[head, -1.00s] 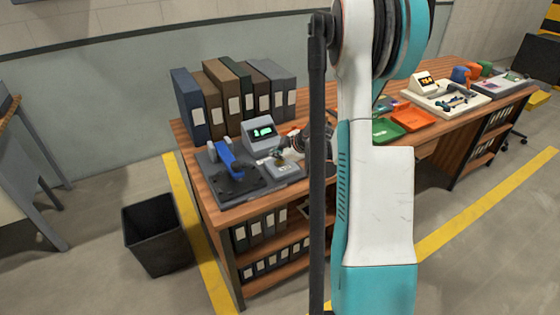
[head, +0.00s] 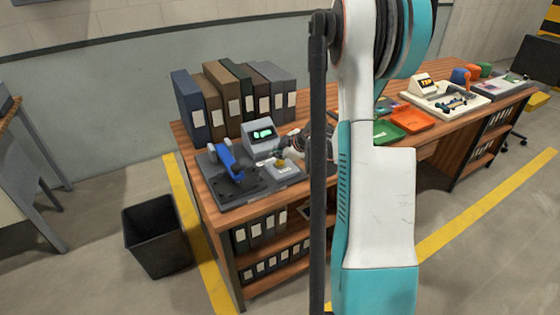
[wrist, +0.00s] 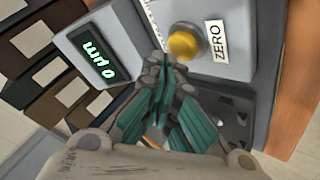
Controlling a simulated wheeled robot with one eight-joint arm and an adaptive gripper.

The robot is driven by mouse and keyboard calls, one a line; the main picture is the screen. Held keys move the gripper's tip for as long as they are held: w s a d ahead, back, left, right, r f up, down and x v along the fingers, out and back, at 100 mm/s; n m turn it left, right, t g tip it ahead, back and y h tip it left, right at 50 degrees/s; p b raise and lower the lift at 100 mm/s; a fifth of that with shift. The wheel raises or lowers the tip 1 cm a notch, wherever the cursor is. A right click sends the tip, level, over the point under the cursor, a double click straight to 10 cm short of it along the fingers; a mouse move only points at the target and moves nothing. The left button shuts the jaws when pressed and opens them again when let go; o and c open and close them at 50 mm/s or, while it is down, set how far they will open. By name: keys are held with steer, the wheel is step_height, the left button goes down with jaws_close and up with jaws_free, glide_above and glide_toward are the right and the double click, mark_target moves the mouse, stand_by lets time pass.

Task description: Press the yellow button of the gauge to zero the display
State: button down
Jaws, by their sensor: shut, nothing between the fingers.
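The gauge has a grey display unit (head: 263,134) with a lit green readout, beside a lever stand with a blue handle (head: 231,163). In the wrist view the readout (wrist: 98,55) is upside down and appears to read 0 µm. The round yellow button (wrist: 186,42) sits on a grey panel next to a ZERO label (wrist: 216,41). It also shows as a small yellow spot in the head view (head: 280,163). My gripper (wrist: 165,68) is shut and empty, its fingertips close beside the button. I cannot tell whether they touch it.
Several binders (head: 232,104) stand behind the gauge. A green tray (head: 384,133) and an orange tray (head: 411,120) lie farther right on the wooden desk. A second, cream gauge (head: 445,97) stands beyond them. A black bin (head: 155,238) is on the floor at left.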

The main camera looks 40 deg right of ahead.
mark_target(278, 163)
steer(key=shift+r, duration=0.2)
steer(key=shift+r+p, duration=1.65)
steer(key=shift+r, duration=0.85)
